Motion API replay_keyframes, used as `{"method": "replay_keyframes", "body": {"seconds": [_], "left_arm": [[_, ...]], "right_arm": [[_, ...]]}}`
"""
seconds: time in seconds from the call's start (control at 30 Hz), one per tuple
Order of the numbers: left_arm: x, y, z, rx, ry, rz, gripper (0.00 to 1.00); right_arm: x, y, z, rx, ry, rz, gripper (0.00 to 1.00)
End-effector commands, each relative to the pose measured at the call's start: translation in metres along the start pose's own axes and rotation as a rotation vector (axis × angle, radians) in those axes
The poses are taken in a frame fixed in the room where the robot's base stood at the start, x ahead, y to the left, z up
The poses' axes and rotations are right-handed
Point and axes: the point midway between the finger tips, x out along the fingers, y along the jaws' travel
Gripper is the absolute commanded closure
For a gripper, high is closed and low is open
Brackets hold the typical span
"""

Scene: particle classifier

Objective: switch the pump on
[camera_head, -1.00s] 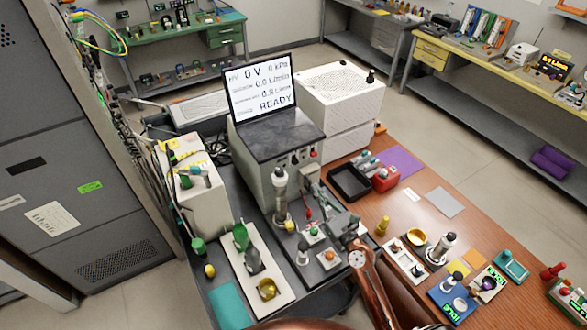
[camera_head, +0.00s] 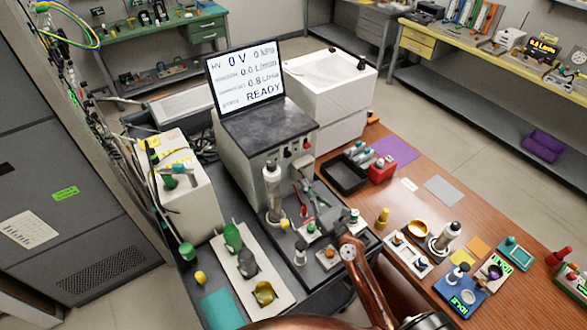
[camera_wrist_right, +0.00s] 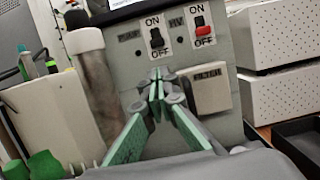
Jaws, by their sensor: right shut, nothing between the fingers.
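The pump switch (camera_wrist_right: 156,38) is a black rocker on the grey front panel of the classifier (camera_head: 262,138), between ON and OFF marks, with a blurred label to its left. I cannot tell which way it is tipped. A red rocker marked HV (camera_wrist_right: 201,30) sits to its right. My right gripper (camera_wrist_right: 157,78) is shut and empty, its green-faced fingertips together just below the pump switch in the wrist view, apparently apart from it. In the head view this gripper (camera_head: 304,186) is in front of the panel. My left gripper is not in view.
A screen (camera_head: 246,77) on the classifier reads READY with HV at 0 V. An upright metal cylinder (camera_wrist_right: 95,75) stands left of the switches. A filter box (camera_wrist_right: 208,88) is on the panel at right. A tray (camera_head: 262,291) with green and yellow pieces lies in front.

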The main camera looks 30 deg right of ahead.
Motion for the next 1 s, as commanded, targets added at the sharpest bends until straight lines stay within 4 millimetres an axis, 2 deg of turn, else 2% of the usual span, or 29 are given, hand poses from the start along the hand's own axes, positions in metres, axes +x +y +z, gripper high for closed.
{"method": "replay_keyframes", "body": {"seconds": [0.17, 0.4, 0.6, 0.77, 1.0], "left_arm": [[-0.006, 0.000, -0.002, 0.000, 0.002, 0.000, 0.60], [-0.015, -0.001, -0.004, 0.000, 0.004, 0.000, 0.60], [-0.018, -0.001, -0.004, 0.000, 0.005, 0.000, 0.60], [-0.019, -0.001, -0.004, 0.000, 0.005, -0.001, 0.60], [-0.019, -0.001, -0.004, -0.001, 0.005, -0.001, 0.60]], "right_arm": [[0.020, 0.002, 0.003, 0.002, -0.003, 0.003, 1.00], [0.064, 0.002, 0.002, 0.001, -0.002, 0.002, 1.00], [0.090, 0.002, 0.001, 0.001, -0.001, 0.002, 1.00], [0.099, 0.001, 0.000, 0.001, 0.000, 0.002, 1.00], [0.100, 0.001, 0.000, 0.001, 0.000, 0.002, 1.00]]}}
